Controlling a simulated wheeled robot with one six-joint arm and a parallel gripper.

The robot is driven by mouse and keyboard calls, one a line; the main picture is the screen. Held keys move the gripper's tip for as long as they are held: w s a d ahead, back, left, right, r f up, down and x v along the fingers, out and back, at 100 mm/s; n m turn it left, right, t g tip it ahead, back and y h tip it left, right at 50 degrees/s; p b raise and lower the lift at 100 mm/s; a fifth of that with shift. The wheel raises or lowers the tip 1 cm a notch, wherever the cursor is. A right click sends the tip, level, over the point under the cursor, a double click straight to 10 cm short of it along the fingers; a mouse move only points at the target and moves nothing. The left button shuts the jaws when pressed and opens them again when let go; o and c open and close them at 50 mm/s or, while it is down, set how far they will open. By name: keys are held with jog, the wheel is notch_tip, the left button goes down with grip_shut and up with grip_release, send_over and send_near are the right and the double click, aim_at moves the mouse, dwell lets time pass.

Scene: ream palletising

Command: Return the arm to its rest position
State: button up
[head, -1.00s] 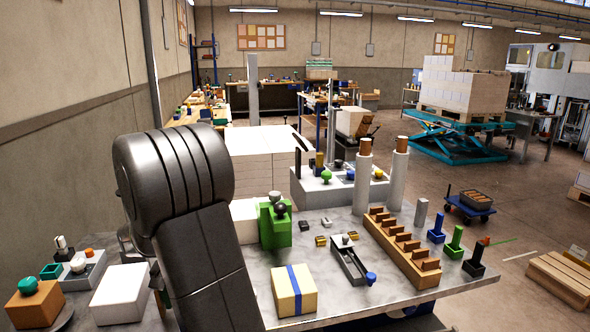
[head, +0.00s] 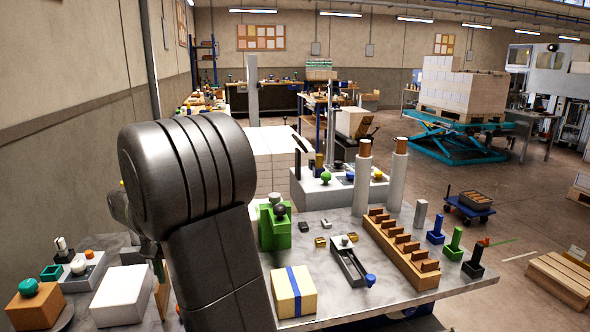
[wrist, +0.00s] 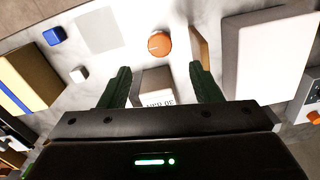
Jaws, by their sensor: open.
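My gripper (wrist: 160,88) shows in the wrist view with its two dark green fingers spread apart. It is open. A pale block with print on it (wrist: 157,80) shows in the gap between the fingers, and I cannot tell how far below them it lies. My dark arm stands in the left middle of the head view.
A grey table (head: 340,225) bears a cream box with a blue band (head: 293,292), a green block (head: 274,230), a wooden slotted rack (head: 400,252) and a white box (head: 122,295). Stacked reams (head: 463,88) stand on a teal lift (head: 455,142) at the back right.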

notch_tip(320, 180, up, 6)
notch_tip(320, 180, down, 14)
jog(key=shift+f+b, duration=0.2)
jog(key=shift+b, duration=0.15)
jog(key=shift+f, duration=0.25)
jog(key=n+b, duration=0.2)
jog(key=n, duration=0.3)
jog(key=n+b, duration=0.2)
jog(key=n, duration=0.2)
jog(key=shift+n, duration=0.4)
jog(key=n+b, duration=0.4)
jog(key=n, duration=0.2)
jog(key=shift+r+n+b, duration=0.1)
jog(key=shift+n+b, duration=0.6)
jog(key=shift+n, duration=0.3)
jog(key=shift+d+r, duration=0.1)
jog(key=shift+r, duration=0.05)
